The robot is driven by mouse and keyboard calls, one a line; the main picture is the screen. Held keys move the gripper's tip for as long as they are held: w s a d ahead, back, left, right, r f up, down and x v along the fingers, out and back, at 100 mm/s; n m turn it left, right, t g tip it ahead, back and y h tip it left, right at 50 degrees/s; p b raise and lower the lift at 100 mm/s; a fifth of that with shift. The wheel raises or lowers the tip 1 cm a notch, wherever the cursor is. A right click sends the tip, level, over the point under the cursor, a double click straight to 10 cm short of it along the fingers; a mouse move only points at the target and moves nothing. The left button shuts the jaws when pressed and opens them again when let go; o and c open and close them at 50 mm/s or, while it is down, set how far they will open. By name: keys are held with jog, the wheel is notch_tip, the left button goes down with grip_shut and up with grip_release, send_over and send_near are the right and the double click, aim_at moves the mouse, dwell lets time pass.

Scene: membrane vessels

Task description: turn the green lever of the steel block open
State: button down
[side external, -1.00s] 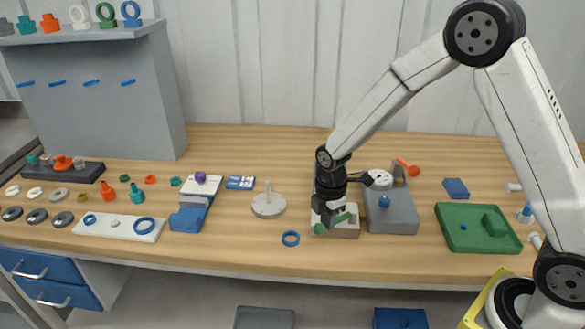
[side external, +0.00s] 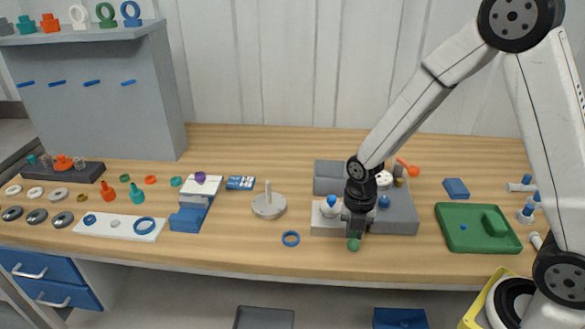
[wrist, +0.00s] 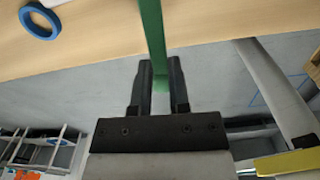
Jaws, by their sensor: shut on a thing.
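The steel block (side external: 322,226) is a low pale block on the bench, right of centre in the side view. A white dome with a blue top stands on it. My gripper (side external: 355,228) points down at the block's front right edge. The green lever's round end (side external: 353,245) shows just below the fingers; the rest of the lever is hidden there. In the wrist view the green lever (wrist: 152,35) runs as a straight bar from the top edge down between the fingers of my gripper (wrist: 160,72), which is shut on it. The lever's pivot is hidden.
A larger grey block (side external: 400,220) with a blue ball stands directly right of the steel block. A blue ring (side external: 291,238) lies to the left, and a green tray (side external: 460,238) lies farther right. The bench's front edge is close below the lever.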

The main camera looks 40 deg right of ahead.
jog(key=shift+s+d+n, duration=0.2)
jog(key=shift+d+n, duration=0.05)
jog(key=shift+n, duration=0.15)
jog(key=c, duration=0.6)
grip_release()
jog(key=shift+r, duration=0.15)
jog(key=shift+r, duration=3.8)
